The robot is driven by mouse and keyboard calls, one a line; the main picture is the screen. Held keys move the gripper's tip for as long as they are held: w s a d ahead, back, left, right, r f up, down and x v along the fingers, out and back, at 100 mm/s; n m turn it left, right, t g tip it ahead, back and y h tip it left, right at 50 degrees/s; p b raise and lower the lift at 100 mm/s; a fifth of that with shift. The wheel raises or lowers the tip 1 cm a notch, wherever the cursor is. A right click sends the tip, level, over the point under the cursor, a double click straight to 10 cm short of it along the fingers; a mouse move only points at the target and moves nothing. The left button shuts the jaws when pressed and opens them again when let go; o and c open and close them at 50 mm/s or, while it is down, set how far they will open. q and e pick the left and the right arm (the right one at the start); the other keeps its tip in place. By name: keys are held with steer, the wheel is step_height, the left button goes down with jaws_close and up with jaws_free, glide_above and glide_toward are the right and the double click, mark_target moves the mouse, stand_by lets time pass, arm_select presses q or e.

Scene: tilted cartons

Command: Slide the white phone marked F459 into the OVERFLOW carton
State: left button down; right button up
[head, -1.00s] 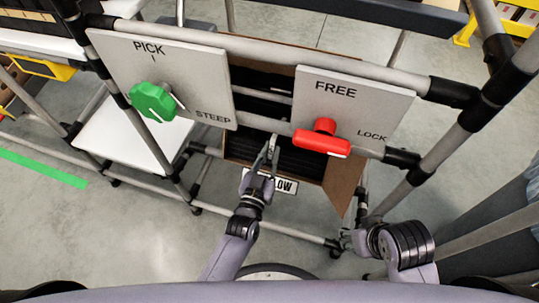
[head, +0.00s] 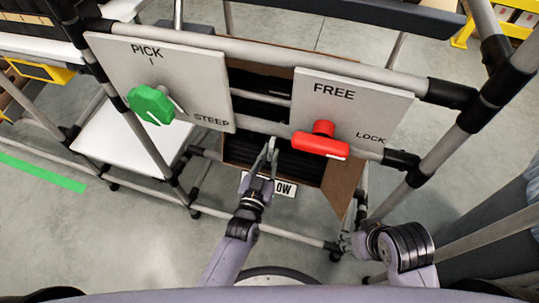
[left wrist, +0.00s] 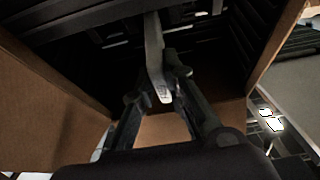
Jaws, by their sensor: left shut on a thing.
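My left gripper (head: 271,152) is shut on a thin pale phone (left wrist: 155,55), seen nearly edge-on in the left wrist view. Small dark marks show near the phone's lower end, too small to read. The gripper is at the open front of a brown carton (head: 343,188), whose label (head: 286,190) shows only "OW", the rest hidden behind the gripper. In the left wrist view, carton walls (left wrist: 45,100) stand on both sides, and the phone's far end reaches towards the dark interior. Whether it touches anything inside is unclear.
A panel (head: 190,85) with a green knob (head: 150,104) marked PICK and STEEP is at left. Another panel (head: 372,105) with a red handle (head: 321,142) marked FREE and LOCK is at right. Grey pipes (head: 262,129) cross the carton's front. A white shelf (head: 125,140) is at left.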

arm_select(q)
steer(key=shift+w+d+f+b, duration=0.15)
steer(key=shift+w+b, duration=0.05)
steer(key=shift+w, duration=0.15)
steer(key=shift+w+d+f+b, duration=0.1)
steer(key=shift+w+b, duration=0.05)
steer(key=shift+w, duration=0.2)
stand_by(0.6)
stand_by(0.5)
steer(key=c, duration=1.9)
jaws_free()
steer(key=o, duration=0.4)
steer(key=shift+c, duration=0.2)
steer(key=shift+f, duration=0.1)
steer(key=shift+s, duration=0.1)
